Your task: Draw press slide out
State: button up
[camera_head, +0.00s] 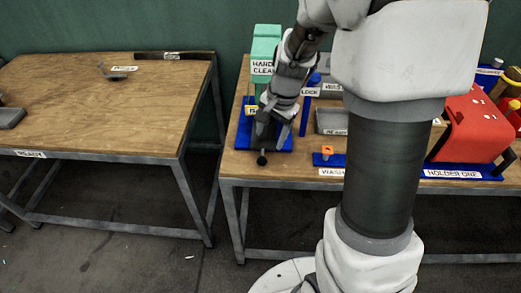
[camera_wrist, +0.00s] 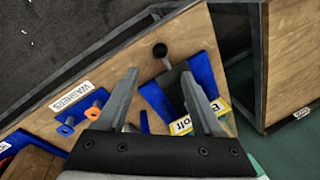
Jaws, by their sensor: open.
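The press (camera_head: 265,45) stands at the left end of the right-hand table, with a green top marked "HANDS CLEAR" and a blue base (camera_head: 243,135). Its slide appears as a dark grey bar (camera_wrist: 174,78) between blue parts in the wrist view. A black ball knob (camera_head: 262,160) is at its front end; the knob also shows in the wrist view (camera_wrist: 159,50). My gripper (camera_head: 268,143) is open and empty above the slide, fingers pointing down toward the knob. In the wrist view, the knob lies beyond the fingertips, roughly between them. Contact cannot be told.
A blue holder with an orange piece (camera_head: 327,151) sits near the "WASHERS" label. Grey bins and a red press (camera_head: 470,128) stand further right. A separate wooden table (camera_head: 90,100) is at left, with a floor gap between the tables.

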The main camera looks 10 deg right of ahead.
aim_at(263, 158)
jog(key=f, duration=0.3)
jog(key=w+a+f+b, duration=0.1)
jog(key=f, duration=0.7)
jog(key=shift+w+a, duration=0.15)
jog(key=shift+w, duration=0.2)
grip_shut()
dwell(0.7)
